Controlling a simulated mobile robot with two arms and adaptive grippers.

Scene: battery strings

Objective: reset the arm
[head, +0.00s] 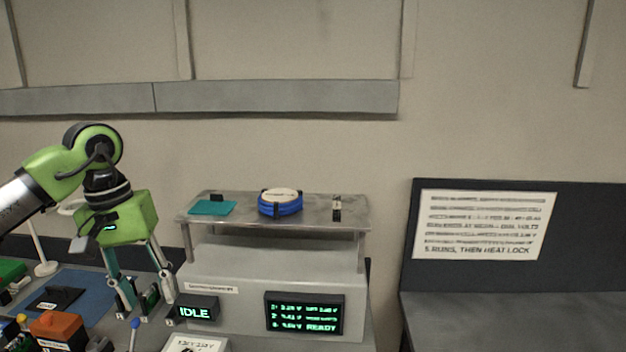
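My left arm (65,170), green and silver, comes in from the left. Its gripper (149,302) points down over the left bench, left of the grey machine. The two fingers are spread apart, and a small dark item with some green shows between or behind them. I cannot tell whether the fingers touch it, but they do not look closed on it. My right arm and gripper are not in view.
The grey machine (230,262) has an "IDLE" display (194,311) and a "READY" readout (304,314). Its metal shelf (240,211) holds a teal pad (211,208) and a blue coil (281,208). An orange block (56,328) sits front left. The right bench (510,312) is clear.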

